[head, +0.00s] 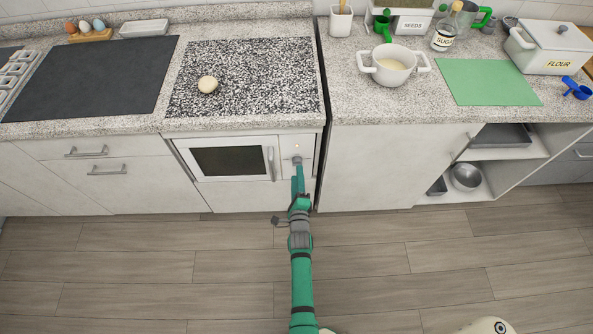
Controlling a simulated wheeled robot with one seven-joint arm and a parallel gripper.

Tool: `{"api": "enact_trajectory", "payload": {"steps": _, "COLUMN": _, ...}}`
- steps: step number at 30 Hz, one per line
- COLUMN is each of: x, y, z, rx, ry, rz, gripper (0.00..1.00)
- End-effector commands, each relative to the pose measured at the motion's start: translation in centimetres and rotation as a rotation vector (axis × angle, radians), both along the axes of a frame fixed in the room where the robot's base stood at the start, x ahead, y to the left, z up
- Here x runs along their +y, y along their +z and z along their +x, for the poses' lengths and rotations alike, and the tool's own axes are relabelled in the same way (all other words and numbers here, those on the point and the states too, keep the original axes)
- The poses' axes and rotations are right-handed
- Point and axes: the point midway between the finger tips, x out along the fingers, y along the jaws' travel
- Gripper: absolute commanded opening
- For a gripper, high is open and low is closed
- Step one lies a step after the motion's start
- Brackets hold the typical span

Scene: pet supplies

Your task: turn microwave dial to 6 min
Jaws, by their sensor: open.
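The microwave (224,160) is built into the white cabinet below the counter, with a dark window and a vertical handle (270,163). Its narrow control panel (290,147) is to the right of the door, with a small orange light near the top. A small grey dial (297,160) shows on this panel, partly hidden by my gripper. My green gripper (298,168) is open and right in front of the dial, at its lower side. I cannot tell whether the fingers touch the dial, and its setting is too small to read.
The floor (150,270) in front is clear. On the counter above are a speckled board (250,75) with a round pale ball (208,84), a white pot (393,65) and a green mat (487,82). Open shelves (510,150) with bowls are at the right.

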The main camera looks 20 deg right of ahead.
Motion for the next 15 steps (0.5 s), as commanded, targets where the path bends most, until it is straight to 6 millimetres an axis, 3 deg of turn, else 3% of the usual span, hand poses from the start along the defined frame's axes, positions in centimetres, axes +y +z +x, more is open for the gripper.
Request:
{"api": "enact_trajectory", "payload": {"steps": 7, "x": 1.2, "y": 0.2, "z": -4.0, "rx": 0.002, "ry": 0.000, "rz": 0.002, "gripper": 0.48}}
{"api": "enact_trajectory", "payload": {"steps": 15, "x": 1.7, "y": 0.5, "z": -5.9, "rx": 0.000, "ry": 0.000, "rz": 0.001, "gripper": 0.48}}
